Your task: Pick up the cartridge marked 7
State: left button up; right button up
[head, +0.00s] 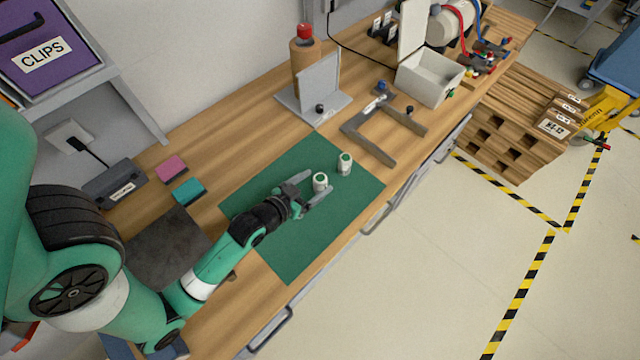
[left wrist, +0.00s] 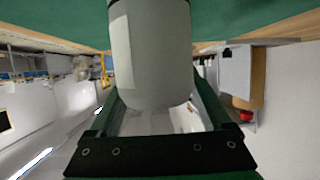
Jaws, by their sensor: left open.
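The nearer cartridge (head: 320,182) is between the spread fingers of my left gripper (head: 313,190). The farther cartridge (head: 345,163) stands just beyond, up and to the right. In the left wrist view a grey cartridge (left wrist: 165,60) fills the space between the fingers, with part of a white label on its left side. My left gripper is open around it. I cannot read a number on either cartridge. My right gripper is not in view.
A grey U-shaped frame (head: 382,152) and a grey stand (head: 318,85) with a red-capped brown bottle (head: 304,55) lie beyond the mat. Pink (head: 171,169) and teal (head: 188,191) blocks sit left of it. The mat's near part is clear.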

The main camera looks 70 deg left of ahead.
aim_at(316, 182)
pick_arm(q)
jog(key=x, duration=0.3)
jog(key=shift+r, duration=0.1)
grip_shut()
